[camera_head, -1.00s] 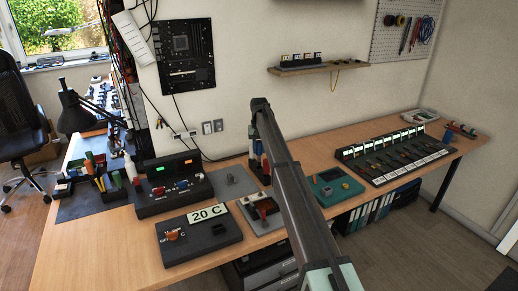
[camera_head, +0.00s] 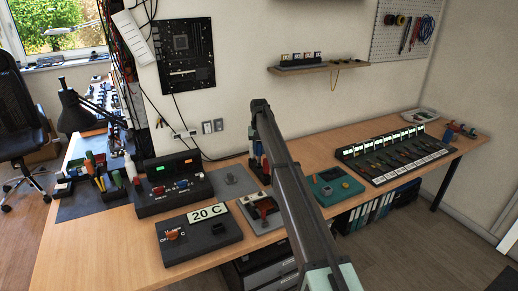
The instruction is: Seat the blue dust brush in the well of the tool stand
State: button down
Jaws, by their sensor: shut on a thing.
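My arm reaches over the bench, and its far end bends down to my gripper (camera_head: 264,172), which is small and partly hidden behind my own arm link. A tool stand (camera_head: 108,188) with several coloured handles is on the dark mat at the left. Its well cannot be made out.
A dark control box (camera_head: 172,186), a 20 C panel (camera_head: 200,236) and a light-grey switch unit (camera_head: 262,215) lie left of my arm. A teal box (camera_head: 335,187) and a long dark terminal rack (camera_head: 395,155) lie right of it. A shelf (camera_head: 318,69) is on the wall.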

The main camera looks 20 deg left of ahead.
aim_at(259, 157)
jog(key=shift+f, duration=2.35)
jog(key=c, duration=0.8)
grip_release()
jog(key=shift+o, duration=0.2)
notch_tip(259, 157, up, 14)
jog(key=shift+f, duration=0.1)
